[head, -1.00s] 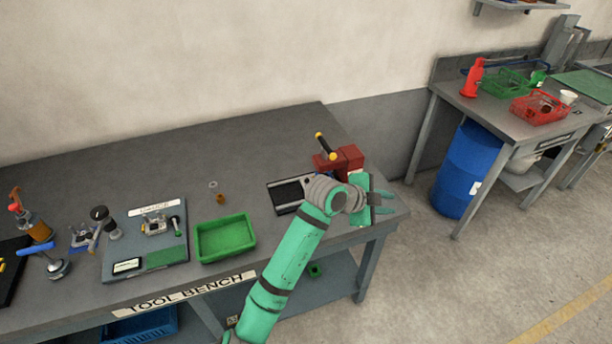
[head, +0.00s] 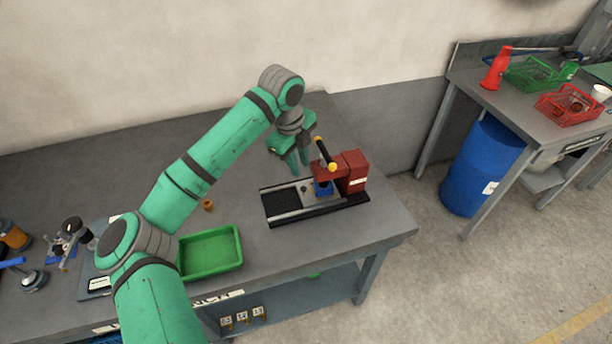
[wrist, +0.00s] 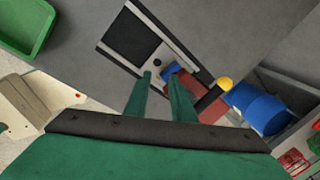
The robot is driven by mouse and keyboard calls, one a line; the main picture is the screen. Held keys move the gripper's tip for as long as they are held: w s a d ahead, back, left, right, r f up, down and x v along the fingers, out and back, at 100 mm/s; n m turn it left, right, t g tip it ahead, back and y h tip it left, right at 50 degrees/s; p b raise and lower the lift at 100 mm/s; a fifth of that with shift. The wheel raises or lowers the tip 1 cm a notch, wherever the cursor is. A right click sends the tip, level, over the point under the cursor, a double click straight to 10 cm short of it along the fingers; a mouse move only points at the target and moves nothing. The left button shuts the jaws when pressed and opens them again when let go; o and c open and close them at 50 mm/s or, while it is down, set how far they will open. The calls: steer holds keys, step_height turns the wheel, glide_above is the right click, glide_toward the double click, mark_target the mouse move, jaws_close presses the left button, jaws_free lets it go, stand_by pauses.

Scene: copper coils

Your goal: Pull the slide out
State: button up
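A press-like device stands at the right end of the tool bench. It has a black bed (head: 284,204) between pale rails, a small dark knob (head: 304,188), a blue block (head: 322,187) and a red housing (head: 353,168). I cannot tell for sure which part is the slide. The wrist view also shows the bed (wrist: 137,42), the knob (wrist: 157,62) and part of the blue block (wrist: 168,71). My gripper (head: 298,170) is open and empty, with fingers pointing down, above and behind the bed near the knob. The wrist view shows a gap between its fingers (wrist: 160,80).
A black lever with yellow ends (head: 321,150) rises beside the red housing, close to my gripper. A green tray (head: 211,252) and a small orange-brown piece (head: 208,205) are to the left. A blue drum (head: 483,165) stands on the floor at right.

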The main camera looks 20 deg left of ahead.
mark_target(303, 187)
steer(key=f, duration=0.8)
steer(key=shift+w+d+f, duration=0.1)
steer(key=shift+w+f, duration=0.25)
steer(key=shift+f, duration=0.05)
steer(key=shift+w+d+f, duration=0.1)
steer(key=shift+w+f, duration=0.15)
steer(key=shift+f, duration=0.4)
steer(key=shift+c, duration=0.6)
jaws_close()
